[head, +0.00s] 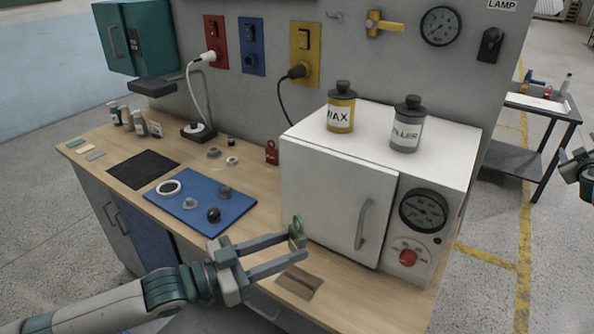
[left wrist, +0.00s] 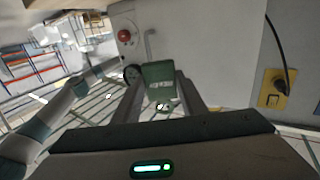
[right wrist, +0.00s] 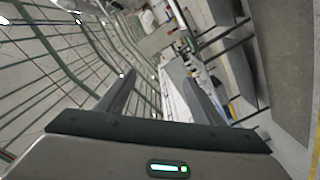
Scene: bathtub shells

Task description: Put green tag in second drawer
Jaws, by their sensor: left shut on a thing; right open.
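The green tag (head: 297,233) is between the fingertips of my left gripper (head: 287,250), which is shut on it. The gripper holds it above the front part of the bench, in front of the white oven's door. In the left wrist view the tag (left wrist: 158,78) shows upright between the two fingers. My right gripper (right wrist: 158,95) is open and empty. Part of it shows at the right edge of the head view, away from the bench. Handled fronts (head: 106,216) show under the bench at left, and a handle (head: 263,308) shows below the front edge; my left arm hides much of the fronts.
The white oven (head: 335,195) carries a yellow wax bottle (head: 341,110) and a grey filler bottle (head: 406,132). A blue mat (head: 205,225) with several small parts lies left of my gripper. A red tag (head: 271,153) stands behind. A side table (head: 530,105) is far right.

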